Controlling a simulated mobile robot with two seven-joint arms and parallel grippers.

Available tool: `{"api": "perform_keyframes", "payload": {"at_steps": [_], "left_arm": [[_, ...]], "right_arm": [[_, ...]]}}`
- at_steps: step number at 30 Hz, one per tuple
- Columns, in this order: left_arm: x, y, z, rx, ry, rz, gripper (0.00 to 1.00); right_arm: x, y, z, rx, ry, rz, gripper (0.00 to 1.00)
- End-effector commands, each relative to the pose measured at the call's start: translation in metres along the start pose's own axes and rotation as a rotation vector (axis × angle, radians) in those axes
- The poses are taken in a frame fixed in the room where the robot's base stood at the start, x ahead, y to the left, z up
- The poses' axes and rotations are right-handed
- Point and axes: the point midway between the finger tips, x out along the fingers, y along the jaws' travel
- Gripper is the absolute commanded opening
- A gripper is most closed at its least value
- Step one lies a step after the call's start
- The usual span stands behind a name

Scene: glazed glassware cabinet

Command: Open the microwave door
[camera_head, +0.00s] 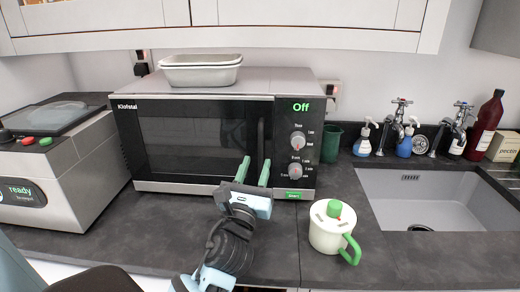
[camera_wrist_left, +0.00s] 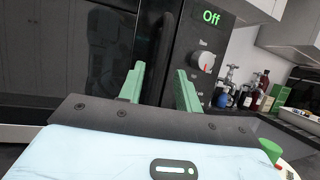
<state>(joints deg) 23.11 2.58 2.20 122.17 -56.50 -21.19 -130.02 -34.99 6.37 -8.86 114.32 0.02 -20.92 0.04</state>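The microwave (camera_head: 205,135) stands on the dark counter with its dark glass door (camera_head: 190,140) closed. Its display reads "Off". A dark vertical handle (camera_head: 261,135) is at the door's right edge, beside the control panel with two knobs. My left gripper (camera_head: 254,170) is in front of the door at the handle's lower part. Its two green fingers are apart. In the left wrist view the open fingers (camera_wrist_left: 160,85) point at the dark handle (camera_wrist_left: 170,35), with nothing clearly between them; whether they touch it I cannot tell. My right gripper is not in view.
A white lidded mug (camera_head: 328,235) with green handle stands right of my left gripper. A sink (camera_head: 425,200) is further right. A grey machine (camera_head: 55,170) stands at left. Stacked trays (camera_head: 200,72) sit on the microwave, below overhead cabinets (camera_head: 230,15).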

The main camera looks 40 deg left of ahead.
Motion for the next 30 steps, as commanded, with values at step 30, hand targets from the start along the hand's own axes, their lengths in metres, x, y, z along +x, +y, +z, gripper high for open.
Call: {"api": "perform_keyframes", "payload": {"at_steps": [30], "left_arm": [[0.052, 0.0, 0.0, -0.001, 0.0, 0.0, 0.0]], "right_arm": [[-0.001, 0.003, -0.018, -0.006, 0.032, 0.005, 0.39]]}}
